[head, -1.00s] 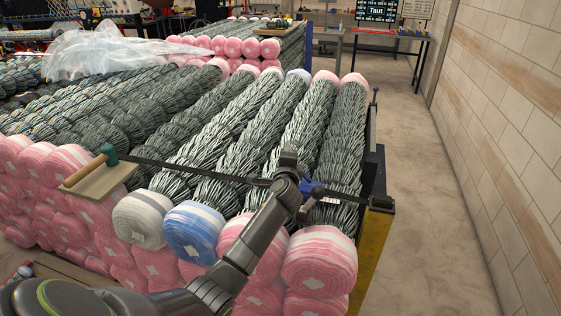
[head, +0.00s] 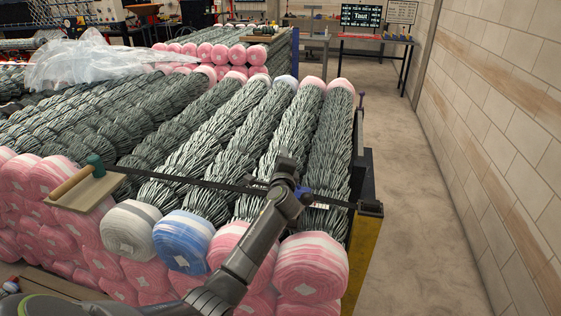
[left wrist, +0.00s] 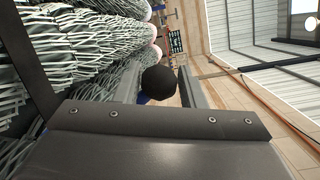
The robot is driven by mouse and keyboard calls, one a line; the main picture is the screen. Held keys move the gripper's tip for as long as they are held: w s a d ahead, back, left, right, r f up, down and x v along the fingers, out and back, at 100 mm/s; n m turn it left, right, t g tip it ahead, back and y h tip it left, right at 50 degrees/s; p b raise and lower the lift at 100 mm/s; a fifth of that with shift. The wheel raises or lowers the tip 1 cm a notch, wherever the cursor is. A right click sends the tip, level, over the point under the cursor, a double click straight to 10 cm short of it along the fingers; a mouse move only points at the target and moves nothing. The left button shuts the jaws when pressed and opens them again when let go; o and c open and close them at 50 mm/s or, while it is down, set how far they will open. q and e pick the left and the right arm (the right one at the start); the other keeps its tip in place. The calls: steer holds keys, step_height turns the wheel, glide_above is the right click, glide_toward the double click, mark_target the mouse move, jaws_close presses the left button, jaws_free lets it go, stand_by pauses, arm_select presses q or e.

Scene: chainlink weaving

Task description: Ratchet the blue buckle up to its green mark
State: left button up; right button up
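A dark strap (head: 200,179) runs across the wire-mesh rolls to the yellow post at the right. The blue buckle (head: 305,190) sits on it, mostly hidden behind my left gripper (head: 287,165). In the left wrist view a round black knob (left wrist: 159,80) lies between the fingers of my left gripper (left wrist: 160,88) and fills the gap, so they look shut on it. A sliver of blue (left wrist: 142,99) shows below the knob. I cannot make out the green mark. My right gripper is not in view.
A mallet (head: 94,164) lies on a board (head: 75,190) at the left. Pink, white and blue wrapped roll ends face me. A yellow post (head: 361,245) stands at the right corner, with open floor (head: 420,230) beyond. A back screen (head: 361,16) reads "Taut".

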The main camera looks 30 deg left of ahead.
arm_select(q)
steer(key=shift+o, duration=1.4)
steer(key=shift+s+d, duration=0.15)
steer(key=shift+s, duration=0.1)
steer(key=b+v, duration=0.3)
steer(key=v, duration=1.4)
steer(key=shift+c, duration=0.4)
